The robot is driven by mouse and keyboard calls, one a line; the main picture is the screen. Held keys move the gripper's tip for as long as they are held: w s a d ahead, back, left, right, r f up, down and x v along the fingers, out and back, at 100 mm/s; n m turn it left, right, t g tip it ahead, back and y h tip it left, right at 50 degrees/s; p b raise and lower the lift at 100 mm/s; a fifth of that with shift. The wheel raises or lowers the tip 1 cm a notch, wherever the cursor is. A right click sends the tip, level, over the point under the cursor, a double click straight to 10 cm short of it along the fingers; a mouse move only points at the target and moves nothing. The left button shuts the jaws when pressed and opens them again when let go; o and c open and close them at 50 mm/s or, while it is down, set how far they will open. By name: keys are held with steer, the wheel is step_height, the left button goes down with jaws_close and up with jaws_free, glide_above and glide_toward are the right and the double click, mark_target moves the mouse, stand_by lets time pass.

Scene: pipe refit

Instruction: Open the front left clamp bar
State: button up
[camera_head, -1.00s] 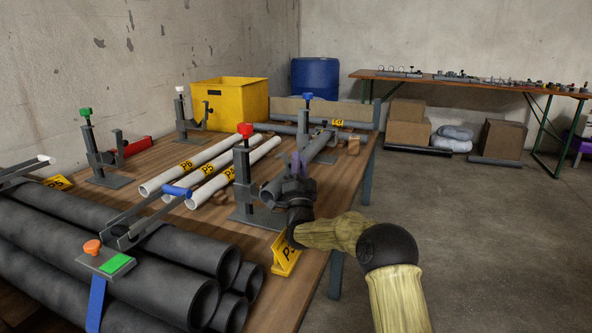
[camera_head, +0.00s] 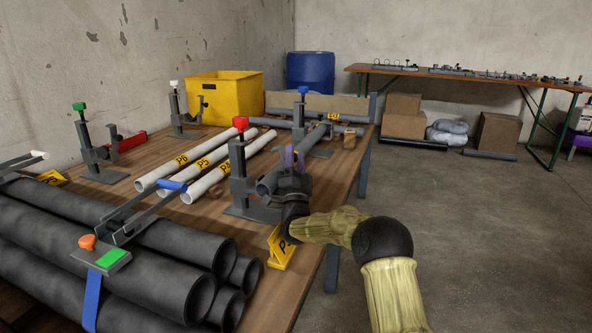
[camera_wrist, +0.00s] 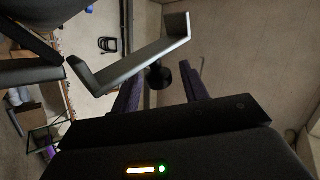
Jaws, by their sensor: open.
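A grey bar with bent ends (camera_wrist: 135,66) lies beyond and partly across the gap between the fingers. I cannot tell whether they touch it. In the head view my gripper hides part of the red-knob clamp. Which clamp is the front left one is not marked.
Clamps with green (camera_head: 88,150), white (camera_head: 178,110) and blue (camera_head: 302,115) knobs stand farther back. White pipes (camera_head: 203,162) lie left of the gripper. Large dark pipes (camera_head: 120,260) fill the near left. A yellow sign (camera_head: 280,248) stands below my gripper.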

steer(key=shift+s+f, duration=0.15)
steer(key=shift+s, duration=0.1)
steer(key=s+f+p, duration=0.1)
steer(key=s+p, duration=0.3)
steer(key=s, duration=0.9)
steer(key=shift+s+d+f+p, duration=0.2)
steer(key=shift+s+f+p, duration=0.1)
steer(key=shift+p, duration=0.05)
